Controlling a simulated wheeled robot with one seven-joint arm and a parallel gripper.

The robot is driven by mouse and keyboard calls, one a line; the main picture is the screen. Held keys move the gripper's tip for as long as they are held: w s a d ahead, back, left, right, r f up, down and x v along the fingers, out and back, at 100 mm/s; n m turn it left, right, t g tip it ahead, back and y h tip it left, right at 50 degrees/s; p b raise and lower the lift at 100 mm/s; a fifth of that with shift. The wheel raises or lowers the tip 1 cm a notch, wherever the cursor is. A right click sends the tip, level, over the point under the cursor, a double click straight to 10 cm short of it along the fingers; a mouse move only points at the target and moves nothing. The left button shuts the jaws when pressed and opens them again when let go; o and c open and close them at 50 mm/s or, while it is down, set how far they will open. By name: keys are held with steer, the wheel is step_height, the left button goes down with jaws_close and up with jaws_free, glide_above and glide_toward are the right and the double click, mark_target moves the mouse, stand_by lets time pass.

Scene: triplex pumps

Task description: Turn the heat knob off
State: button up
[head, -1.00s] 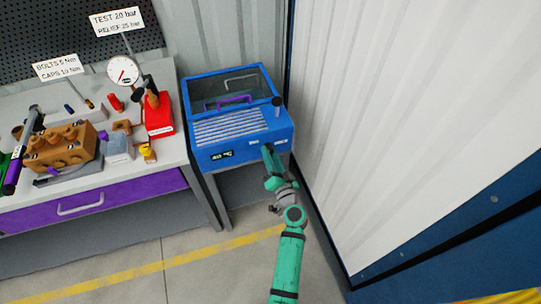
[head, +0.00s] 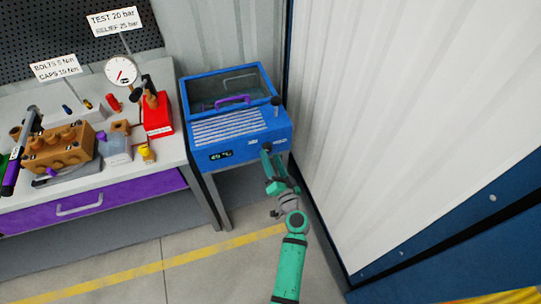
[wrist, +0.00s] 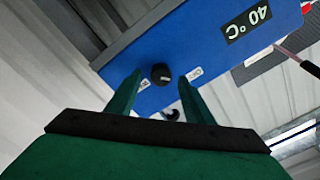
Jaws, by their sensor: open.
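The heat knob (wrist: 160,73) is a round black knob on the front of the blue heated unit (head: 250,145). In the wrist view small white labels sit on both sides of it; their text is too small to read surely. My gripper (wrist: 159,86) is open, with one green fingertip on each side of the knob and visible gaps between. It holds nothing. In the head view my gripper (head: 267,152) is at the right part of the unit's front and largely hides the knob. The display (wrist: 248,20) reads 40 °C.
A pale corrugated wall (head: 400,110) is close on the right.

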steer(key=v, duration=0.8)
steer(key=shift+s, duration=0.4)
steer(key=shift+w, duration=0.15)
steer(key=s+f+g+h, duration=0.2)
steer(key=s+f, duration=0.2)
steer(key=s, duration=0.6)
steer(key=s+f+g+h, duration=0.1)
steer(key=s+f+h, duration=0.25)
steer(key=s, duration=0.55)
steer(key=s+a+r+n, duration=0.1)
steer(key=s+r+n, duration=0.1)
steer(key=s+r, duration=0.5)
steer(key=s+a+r+n+t, duration=0.1)
steer(key=s+a+r+n, duration=0.1)
steer(key=s+r, duration=0.5)
steer(key=s+n, duration=0.1)
steer(key=s, duration=0.2)
steer(key=shift+s+a, duration=0.3)
steer(key=shift+s, duration=0.1)
steer(key=shift+r, duration=0.15)
